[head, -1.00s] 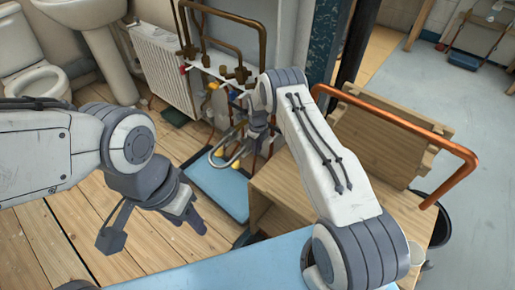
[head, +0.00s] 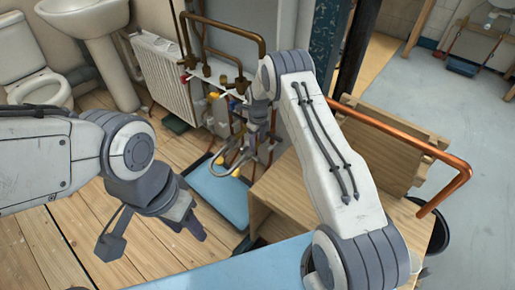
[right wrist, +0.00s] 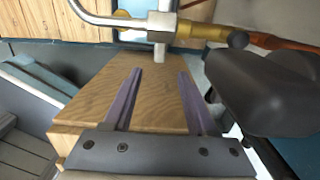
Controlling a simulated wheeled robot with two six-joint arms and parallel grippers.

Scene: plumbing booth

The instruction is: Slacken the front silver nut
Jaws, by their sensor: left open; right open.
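In the right wrist view a silver fitting (right wrist: 162,24), which looks like the silver nut, sits where a bent silver pipe (right wrist: 95,15) meets a brass fitting (right wrist: 203,30). I cannot tell for sure which part is the front nut. My right gripper (right wrist: 159,75) is open and empty, with its fingertips below the fitting in the picture and apart from it. In the head view my right arm partly covers the pipework (head: 228,150), and its fingers are hard to make out there. My left gripper (head: 152,236) is open and empty above the wooden floor.
A wooden box or bench (head: 285,195) stands right of the pipework, with a copper pipe (head: 400,140) across it. A blue mat or tray (head: 218,190) lies below the pipes. A radiator (head: 165,85), sink (head: 85,15) and toilet (head: 38,92) are behind left.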

